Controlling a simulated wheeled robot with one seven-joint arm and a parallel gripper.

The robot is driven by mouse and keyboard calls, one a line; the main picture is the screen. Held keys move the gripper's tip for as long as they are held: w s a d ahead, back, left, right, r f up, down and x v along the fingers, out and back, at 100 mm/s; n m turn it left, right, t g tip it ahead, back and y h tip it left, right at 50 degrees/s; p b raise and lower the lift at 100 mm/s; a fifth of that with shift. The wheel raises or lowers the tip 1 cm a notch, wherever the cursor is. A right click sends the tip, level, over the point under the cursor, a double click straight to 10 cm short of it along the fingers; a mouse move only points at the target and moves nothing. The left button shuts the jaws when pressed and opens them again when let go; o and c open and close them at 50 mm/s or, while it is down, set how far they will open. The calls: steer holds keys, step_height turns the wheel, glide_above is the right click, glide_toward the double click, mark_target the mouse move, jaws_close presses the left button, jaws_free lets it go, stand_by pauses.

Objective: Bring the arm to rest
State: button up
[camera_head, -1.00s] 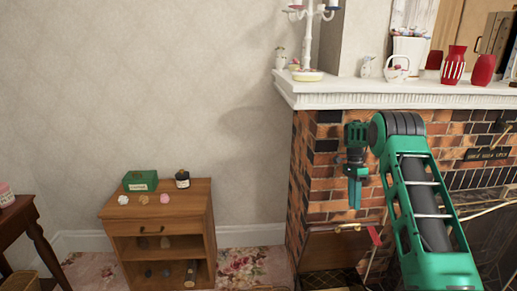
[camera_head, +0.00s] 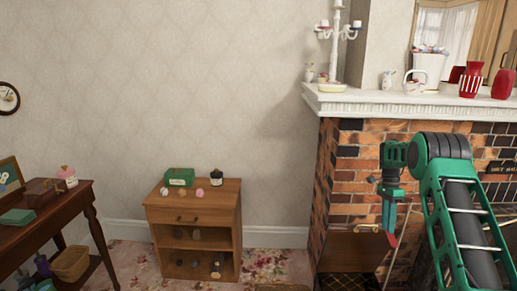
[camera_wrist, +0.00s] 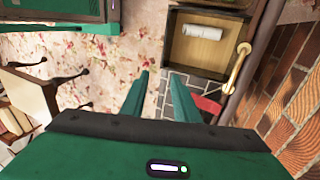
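My green arm (camera_head: 458,215) reaches up in front of the brick fireplace at the right of the head view. My gripper (camera_head: 388,228) hangs down from it, fingers pointing at the floor. The gripper holds nothing and touches nothing that I can see.
The white mantel (camera_head: 420,103) with vases stands behind and above my gripper. A wooden box (camera_wrist: 206,43) with a white roll lies below it. A small cabinet (camera_head: 193,213) stands left, and a dark side table (camera_head: 75,207) farther left. Patterned carpet lies between.

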steer(key=s+a+r+n+t, duration=0.15)
steer(key=s+r+n, duration=0.45)
steer(key=s+r, duration=1.6)
steer(key=s+a+f+n, duration=0.1)
steer(key=s+a+n, duration=0.1)
steer(key=s, duration=0.7)
steer(key=s+a+f+n+t, duration=0.1)
steer(key=s+a+f+n, duration=0.1)
steer(key=s, duration=0.8)
steer(key=s+a+f+n+t, duration=0.1)
steer(key=s+a, duration=0.3)
steer(key=s, duration=0.5)
steer(key=shift+s+f+n, duration=0.15)
steer(key=shift+f+n, duration=0.1)
steer(key=shift+n, duration=0.35)
steer(key=shift+w+f, duration=0.25)
steer(key=shift+w, duration=0.35)
